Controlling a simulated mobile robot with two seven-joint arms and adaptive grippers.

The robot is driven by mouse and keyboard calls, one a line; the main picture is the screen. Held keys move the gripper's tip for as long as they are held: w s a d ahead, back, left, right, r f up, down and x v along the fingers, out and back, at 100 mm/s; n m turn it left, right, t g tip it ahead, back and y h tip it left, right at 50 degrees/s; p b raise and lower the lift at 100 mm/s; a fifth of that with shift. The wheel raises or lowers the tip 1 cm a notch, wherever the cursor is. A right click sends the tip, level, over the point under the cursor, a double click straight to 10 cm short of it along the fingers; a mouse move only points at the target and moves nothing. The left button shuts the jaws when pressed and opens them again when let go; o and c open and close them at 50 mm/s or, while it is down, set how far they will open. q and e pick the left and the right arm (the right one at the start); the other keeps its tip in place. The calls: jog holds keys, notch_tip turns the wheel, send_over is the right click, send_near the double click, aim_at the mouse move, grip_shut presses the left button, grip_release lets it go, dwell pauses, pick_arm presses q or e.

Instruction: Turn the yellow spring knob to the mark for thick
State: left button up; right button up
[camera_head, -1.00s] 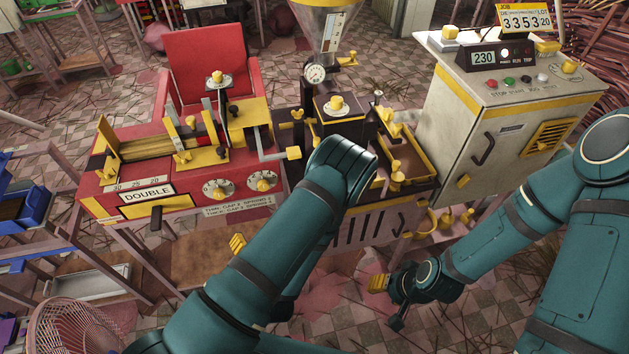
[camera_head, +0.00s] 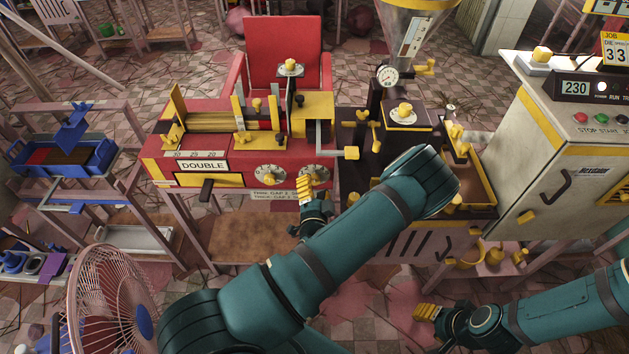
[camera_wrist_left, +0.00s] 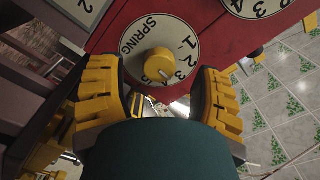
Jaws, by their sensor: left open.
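The yellow spring knob (camera_wrist_left: 158,65) sits on a white dial marked SPRING in the left wrist view, beyond and between my open left fingers. Numerals run down the dial's right side; the knob's mark faces lower right, and I cannot tell its exact numeral. In the head view, two dials are on the red machine's front: a left dial (camera_head: 270,173) and a right dial (camera_head: 317,170), partly hidden by my left gripper (camera_head: 305,188). Contact with the knob does not show. My right gripper (camera_head: 427,312) is low at the right, away from the dials; its opening is unclear.
The red machine (camera_head: 228,150) has a crank (camera_head: 350,152) projecting at its right. A lettered plate (camera_head: 272,194) is below the dials. A grey cabinet (camera_head: 545,150) stands at the right, and a pink fan (camera_head: 110,300) at the lower left.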

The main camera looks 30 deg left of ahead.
pick_arm(q)
jog(key=shift+x, duration=1.3)
jog(key=shift+c, duration=0.2)
grip_shut()
jog(key=shift+m, duration=0.3)
jog(key=m+b, duration=0.1)
jog(key=m, duration=0.2)
jog(key=shift+d, duration=0.1)
jog(key=shift+m+b, duration=0.5)
jog(key=shift+m, duration=1.1)
